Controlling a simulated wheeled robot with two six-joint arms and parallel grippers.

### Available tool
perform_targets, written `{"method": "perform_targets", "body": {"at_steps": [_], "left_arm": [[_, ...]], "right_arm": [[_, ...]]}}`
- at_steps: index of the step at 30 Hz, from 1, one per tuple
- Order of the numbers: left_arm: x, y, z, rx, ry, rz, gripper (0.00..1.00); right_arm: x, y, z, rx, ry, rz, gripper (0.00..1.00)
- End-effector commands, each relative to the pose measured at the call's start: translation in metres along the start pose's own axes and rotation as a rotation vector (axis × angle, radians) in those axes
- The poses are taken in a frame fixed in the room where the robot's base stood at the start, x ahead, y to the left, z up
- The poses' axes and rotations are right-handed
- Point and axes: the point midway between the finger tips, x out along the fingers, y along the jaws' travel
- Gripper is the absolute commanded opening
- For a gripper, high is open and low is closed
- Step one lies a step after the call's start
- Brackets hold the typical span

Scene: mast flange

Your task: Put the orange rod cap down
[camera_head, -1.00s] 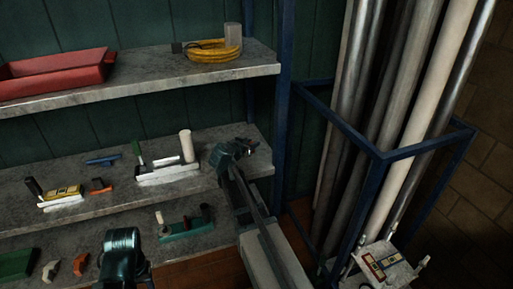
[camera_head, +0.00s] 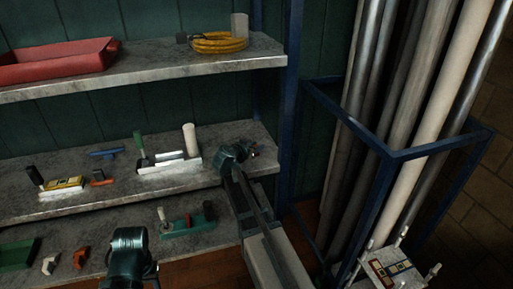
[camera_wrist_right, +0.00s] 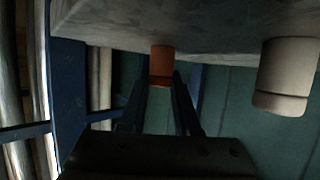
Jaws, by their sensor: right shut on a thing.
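The orange rod cap (camera_wrist_right: 161,66) shows in the right wrist view between the fingertips of my right gripper (camera_wrist_right: 161,80), which is shut on it. Its far end meets or lies very close to the grey shelf in that view; contact cannot be told for sure. In the head view my right gripper (camera_head: 252,149) is over the right end of the middle shelf (camera_head: 225,135), and the cap cannot be made out there. My left arm shows at the lower edge, but its gripper's fingers are not visible.
A cream cylinder (camera_head: 190,140) stands left of my right gripper and also shows in the wrist view (camera_wrist_right: 285,78). A blue rack (camera_head: 390,156) with long pipes stands right of the shelf. A red tray (camera_head: 60,63) and yellow coil (camera_head: 218,44) are on the shelf above.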

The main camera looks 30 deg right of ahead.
Motion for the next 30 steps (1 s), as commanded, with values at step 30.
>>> {"method": "perform_targets", "body": {"at_steps": [30], "left_arm": [[-0.036, -0.003, 0.002, -0.001, 0.0, 0.003, 0.5]], "right_arm": [[-0.086, 0.002, -0.004, -0.002, 0.0, -0.002, 0.61]]}}
